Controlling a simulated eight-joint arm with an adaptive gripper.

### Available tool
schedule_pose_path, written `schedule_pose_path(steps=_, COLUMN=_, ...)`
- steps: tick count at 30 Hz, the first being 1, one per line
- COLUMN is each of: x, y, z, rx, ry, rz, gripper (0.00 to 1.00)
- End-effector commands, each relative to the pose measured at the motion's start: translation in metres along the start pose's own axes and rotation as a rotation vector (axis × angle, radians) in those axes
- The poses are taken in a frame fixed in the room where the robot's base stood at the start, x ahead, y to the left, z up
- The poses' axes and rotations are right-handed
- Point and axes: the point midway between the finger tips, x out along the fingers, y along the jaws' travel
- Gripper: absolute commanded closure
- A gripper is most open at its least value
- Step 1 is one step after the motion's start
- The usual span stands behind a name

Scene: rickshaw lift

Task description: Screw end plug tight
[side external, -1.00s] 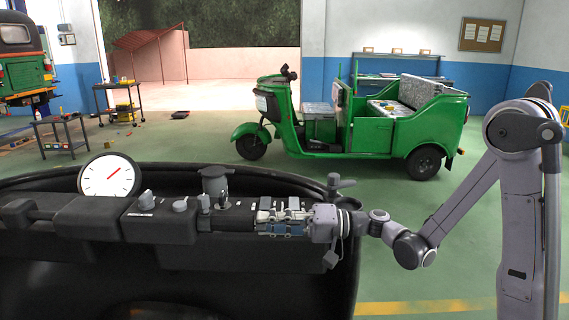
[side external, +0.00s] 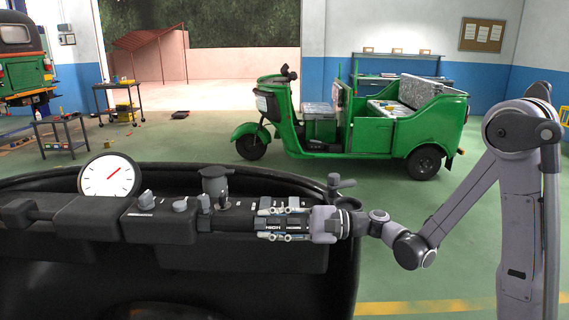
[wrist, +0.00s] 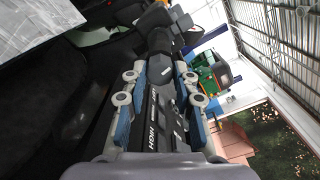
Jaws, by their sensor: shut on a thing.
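A black part with white "HIGH" lettering (side external: 285,225) sits at the right end of a long black bar with controls (side external: 165,222). Its lettering also shows in the wrist view (wrist: 158,125). The end plug cannot be told apart from this black part. My gripper (side external: 264,224) reaches in from the right, along the line of the bar, and is shut on the black part. One blue-grey finger lies above it and one below. In the wrist view my gripper (wrist: 158,78) has a finger on each side of the part. The thread is hidden.
A white dial gauge (side external: 109,178) with a red needle and a dark upright fitting (side external: 215,184) stand on the bar. A large black shell (side external: 345,270) lies around and below it. A green three-wheeler (side external: 385,130) stands behind on open floor.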

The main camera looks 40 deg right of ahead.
Motion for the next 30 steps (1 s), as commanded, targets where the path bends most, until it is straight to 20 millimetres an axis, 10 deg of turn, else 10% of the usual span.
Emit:
schedule_pose_path(steps=29, x=0.0001, y=0.0006, z=0.0007, rx=0.214, ry=-0.002, rz=0.001, gripper=1.0)
schedule_pose_path(steps=30, x=0.0001, y=0.0006, z=0.0006, rx=0.213, ry=-0.002, rz=0.001, gripper=0.6)
